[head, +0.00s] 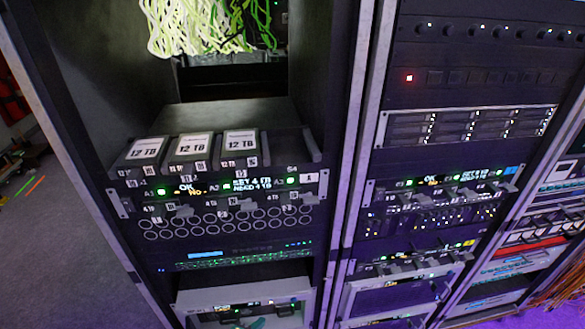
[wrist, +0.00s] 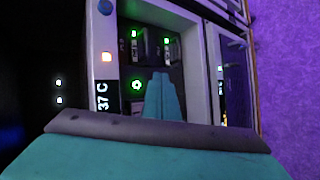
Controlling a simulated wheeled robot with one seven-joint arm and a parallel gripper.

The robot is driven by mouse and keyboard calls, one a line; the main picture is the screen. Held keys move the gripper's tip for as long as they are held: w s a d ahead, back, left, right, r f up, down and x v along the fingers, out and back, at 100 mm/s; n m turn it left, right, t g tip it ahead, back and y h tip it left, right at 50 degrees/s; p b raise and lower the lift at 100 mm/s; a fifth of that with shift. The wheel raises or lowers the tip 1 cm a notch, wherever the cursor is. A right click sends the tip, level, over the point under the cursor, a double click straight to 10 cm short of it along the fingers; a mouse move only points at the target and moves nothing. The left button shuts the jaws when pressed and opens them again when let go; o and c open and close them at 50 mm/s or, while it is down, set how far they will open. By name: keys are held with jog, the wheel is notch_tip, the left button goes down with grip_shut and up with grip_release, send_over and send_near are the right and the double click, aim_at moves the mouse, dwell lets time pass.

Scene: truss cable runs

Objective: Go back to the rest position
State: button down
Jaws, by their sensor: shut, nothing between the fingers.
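My gripper (wrist: 163,84) shows in the wrist view as two teal fingers held together, with nothing between them. The fingers point at the front of a pale-framed rack unit (wrist: 192,90) with green lights and a label reading 37 C. I cannot tell whether the fingertips touch it. In the head view, only a small teal bit of my gripper (head: 257,323) shows at the bottom edge, in front of a light-framed unit (head: 215,297) low in the left rack. The rest of my arm is out of view there.
Three drive boxes marked 12 TB (head: 190,148) sit on a shelf in the left rack. Green and white cables (head: 190,28) hang above. A right rack (head: 455,130) stands close beside it. Open floor (head: 50,240) lies at the left, with orange and green sticks.

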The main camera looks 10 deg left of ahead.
jog(key=s+d+f+m+y, duration=0.1)
jog(key=s+d+m+y, duration=0.2)
jog(key=s, duration=0.6)
jog(key=s+d+f+m+y, duration=0.1)
jog(key=s+d+m, duration=0.1)
jog(key=s+d, duration=0.45)
jog(key=s+d+r+m+t, duration=0.1)
jog(key=s+d+r+m, duration=0.1)
jog(key=s+r, duration=0.3)
jog(key=s+d+r+m+t, duration=0.2)
jog(key=s+r+m, duration=0.3)
jog(key=r, duration=0.5)
jog(key=s+d+r+m+t, duration=0.1)
jog(key=s+d+r+m, duration=0.2)
jog(key=s+r, duration=0.4)
jog(key=shift+s+d+r+m, duration=0.25)
jog(key=shift+d+r+m, duration=0.15)
jog(key=shift+r, duration=0.45)
jog(key=shift+w, duration=0.2)
